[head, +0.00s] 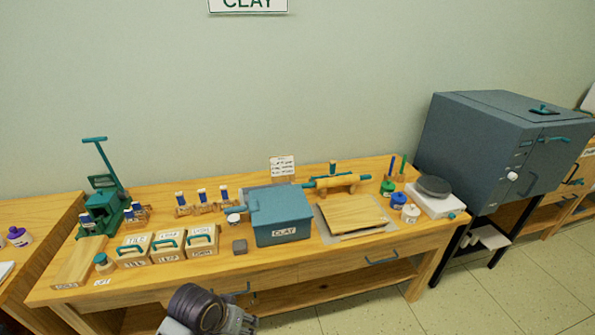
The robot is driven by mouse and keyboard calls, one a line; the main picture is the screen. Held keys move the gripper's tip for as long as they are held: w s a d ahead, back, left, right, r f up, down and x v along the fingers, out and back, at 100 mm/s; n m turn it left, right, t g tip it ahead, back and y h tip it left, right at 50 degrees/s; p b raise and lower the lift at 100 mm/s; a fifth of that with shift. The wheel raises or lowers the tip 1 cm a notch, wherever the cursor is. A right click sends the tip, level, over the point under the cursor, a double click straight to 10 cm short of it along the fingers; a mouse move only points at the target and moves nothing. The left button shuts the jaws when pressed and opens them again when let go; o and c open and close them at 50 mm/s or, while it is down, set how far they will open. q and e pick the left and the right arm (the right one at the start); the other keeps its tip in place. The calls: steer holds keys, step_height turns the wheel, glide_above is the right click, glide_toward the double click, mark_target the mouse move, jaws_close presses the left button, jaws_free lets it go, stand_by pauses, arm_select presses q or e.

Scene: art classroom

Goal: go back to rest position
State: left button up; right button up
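One of my own arm parts, dark and grey, shows at the bottom edge left of centre, in front of the work table (330,268). No gripper fingers can be made out there. I see neither my left nor my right gripper in the head view, so whether they are open or shut is hidden.
The table bears a blue-grey CLAY box (283,234), a wooden board (352,214), a rolling pin (337,182), several handled wooden boxes (167,246) and a green press (102,205). A kiln (490,145) stands at right. Floor (535,280) is clear at lower right.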

arm_select(q)
steer(key=s+a+y, duration=0.2)
steer(key=s+a, duration=0.4)
steer(key=a, duration=0.1)
step_height(320, 180, down, 33)
steer(key=s+g, duration=0.1)
steer(key=s, duration=0.2)
steer(key=s+a+f, duration=0.2)
steer(key=s+f, duration=0.8)
steer(key=s, duration=0.1)
steer(key=s+a+f+g, duration=0.1)
steer(key=s+a+f, duration=0.1)
steer(key=s+f, duration=0.8)
steer(key=shift+s+a, duration=0.15)
steer(key=shift+s, duration=0.5)
steer(key=shift+f, duration=0.1)
steer(key=o, duration=0.4)
steer(key=shift+c, duration=0.2)
